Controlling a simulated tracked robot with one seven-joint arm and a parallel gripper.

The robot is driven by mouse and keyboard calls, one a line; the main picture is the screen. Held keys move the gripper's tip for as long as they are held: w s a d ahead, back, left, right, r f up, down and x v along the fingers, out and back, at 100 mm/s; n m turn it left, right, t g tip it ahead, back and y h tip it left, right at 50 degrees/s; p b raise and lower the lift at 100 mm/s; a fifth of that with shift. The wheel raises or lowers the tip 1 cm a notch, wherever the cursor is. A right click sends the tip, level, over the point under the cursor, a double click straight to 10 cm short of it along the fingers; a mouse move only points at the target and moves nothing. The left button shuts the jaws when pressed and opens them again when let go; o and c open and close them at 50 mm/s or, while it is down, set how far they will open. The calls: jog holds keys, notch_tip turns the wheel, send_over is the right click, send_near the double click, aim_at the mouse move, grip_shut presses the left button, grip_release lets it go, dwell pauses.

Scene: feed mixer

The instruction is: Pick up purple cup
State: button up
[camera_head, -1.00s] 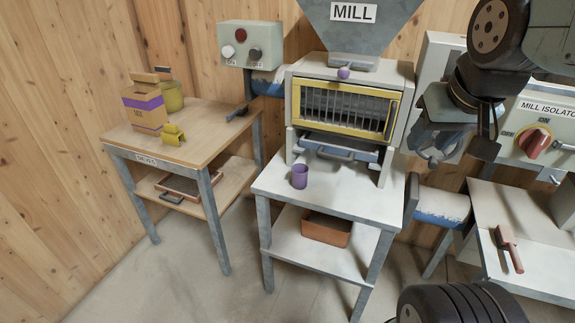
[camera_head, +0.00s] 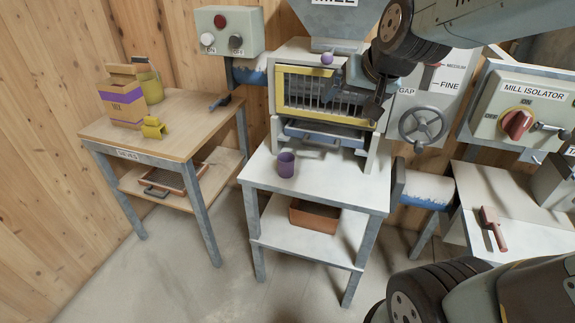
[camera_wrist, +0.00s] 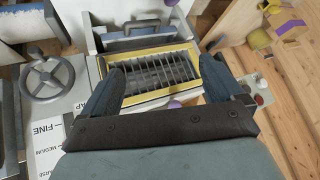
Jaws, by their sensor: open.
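The purple cup (camera_head: 286,165) stands upright on the light-topped table below the mill, near its left front edge. In the wrist view a purple patch at the top edge, probably the cup (camera_wrist: 171,3), is mostly cut off. My gripper (camera_head: 354,98) is in front of the mill's yellow-framed grille, above and to the right of the cup and well apart from it. In the wrist view my gripper (camera_wrist: 162,72) has its two fingers spread wide, with nothing between them but the grille behind.
The mill's yellow-framed grille (camera_head: 300,72) is behind my gripper, with a purple knob (camera_head: 327,58) above it. A blue-fronted tray (camera_head: 325,134) is under the grille. A handwheel (camera_head: 422,125) is to the right. A brown bin (camera_head: 314,216) is on the lower shelf.

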jog(key=w+a+f+m+t, duration=0.2)
jog(key=w+a+f, duration=0.5)
jog(key=w, duration=0.4)
jog(key=m+t+h, duration=0.1)
jog(key=m+t, duration=0.1)
send_over(288, 158)
jog(key=s+a, duration=0.1)
jog(key=s, duration=0.3)
notch_tip(288, 158, down, 8)
jog(key=s+a+f+t+h, duration=0.2)
jog(key=s+f+t+h, duration=0.15)
jog(key=f, duration=0.55)
jog(key=s+a+f+t+h, duration=0.2)
jog(key=s+f+h, duration=0.15)
jog(key=f, duration=0.55)
jog(key=shift+h, duration=0.3)
jog(key=x, duration=1.4)
jog(key=shift+s+d, duration=0.1)
jog(key=shift+c, duration=0.2)
jog(key=c, duration=1)
